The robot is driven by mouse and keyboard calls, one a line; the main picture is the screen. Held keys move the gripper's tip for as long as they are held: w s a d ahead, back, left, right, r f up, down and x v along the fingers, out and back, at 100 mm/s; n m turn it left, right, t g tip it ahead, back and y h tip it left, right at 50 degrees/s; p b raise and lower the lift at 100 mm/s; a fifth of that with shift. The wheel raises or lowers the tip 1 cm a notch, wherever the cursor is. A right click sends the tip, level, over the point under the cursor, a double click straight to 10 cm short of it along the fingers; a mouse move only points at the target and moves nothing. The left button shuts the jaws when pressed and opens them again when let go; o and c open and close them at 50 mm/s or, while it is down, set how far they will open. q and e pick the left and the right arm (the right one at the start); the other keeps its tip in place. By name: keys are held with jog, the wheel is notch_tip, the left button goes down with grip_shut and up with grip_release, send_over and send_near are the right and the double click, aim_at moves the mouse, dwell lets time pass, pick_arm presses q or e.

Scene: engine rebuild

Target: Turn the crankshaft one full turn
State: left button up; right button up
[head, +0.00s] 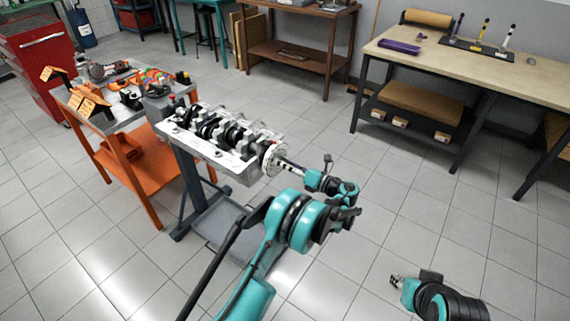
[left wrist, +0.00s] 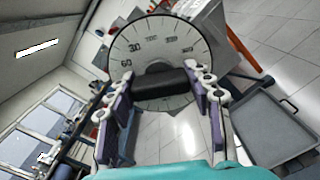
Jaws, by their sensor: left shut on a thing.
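The crankshaft (head: 208,128) lies dark and lobed in the light metal engine block (head: 186,141). A white degree wheel (head: 268,160) stands upright at the block's right end, and in the left wrist view the wheel (left wrist: 150,45) shows numbers such as 60, 30 and 330. My left gripper (head: 287,166) is in front of the wheel, shut on a dark bar (left wrist: 160,82) that spans between its fingers. How the bar joins the wheel is hidden. My right gripper (head: 396,282) is low at the right, away from the engine; its finger opening is unclear.
The block rests on a dark stand (head: 187,185). An orange cart (head: 150,176) with parts and tools stands close to its left. A long workbench (head: 490,72) is at the right and a brown wooden table (head: 296,52) behind. Tiled floor is free at the right.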

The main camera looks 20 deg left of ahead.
pick_arm(q)
jog(key=shift+m, duration=0.4)
jog(key=o, duration=1.2)
jog(key=shift+c, duration=0.2)
jog(key=shift+d, duration=0.1)
jog(key=v, duration=1.1)
jog(key=shift+s+d, duration=0.15)
jog(key=shift+d, duration=0.25)
